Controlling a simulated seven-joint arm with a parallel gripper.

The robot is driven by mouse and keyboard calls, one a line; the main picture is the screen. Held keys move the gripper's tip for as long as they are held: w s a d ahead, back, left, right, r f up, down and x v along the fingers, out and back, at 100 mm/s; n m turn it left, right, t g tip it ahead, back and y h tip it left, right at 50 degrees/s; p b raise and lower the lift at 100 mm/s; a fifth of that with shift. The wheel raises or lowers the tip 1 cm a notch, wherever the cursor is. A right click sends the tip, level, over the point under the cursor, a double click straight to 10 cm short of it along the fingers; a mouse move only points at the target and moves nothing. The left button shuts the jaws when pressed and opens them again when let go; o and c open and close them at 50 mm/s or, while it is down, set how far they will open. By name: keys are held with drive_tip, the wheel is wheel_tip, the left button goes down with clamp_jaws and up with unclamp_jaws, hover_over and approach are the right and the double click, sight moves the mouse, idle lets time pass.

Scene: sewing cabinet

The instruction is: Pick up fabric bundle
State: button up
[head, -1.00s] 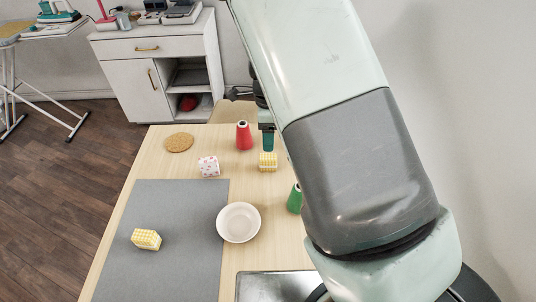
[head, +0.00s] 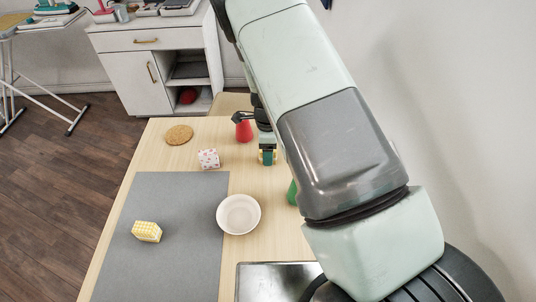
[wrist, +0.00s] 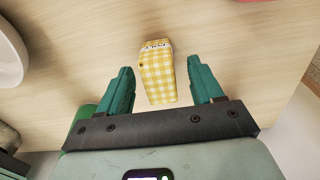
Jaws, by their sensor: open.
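A yellow-and-white checked fabric bundle (wrist: 157,78) lies on the wooden table and shows between my two teal fingers in the wrist view. My gripper (wrist: 160,68) is open, with a gap on each side of the bundle. In the head view my gripper (head: 267,156) points down at this bundle and hides most of it. A second yellow checked bundle (head: 146,231) lies on the grey mat. A white bundle with pink dots (head: 209,159) lies on the bare table to the left of my gripper.
A green spool (head: 292,193) stands in front, partly behind my arm. A white bowl (head: 238,214) overlaps the grey mat's (head: 180,270) right edge.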

drive_tip(key=c, duration=1)
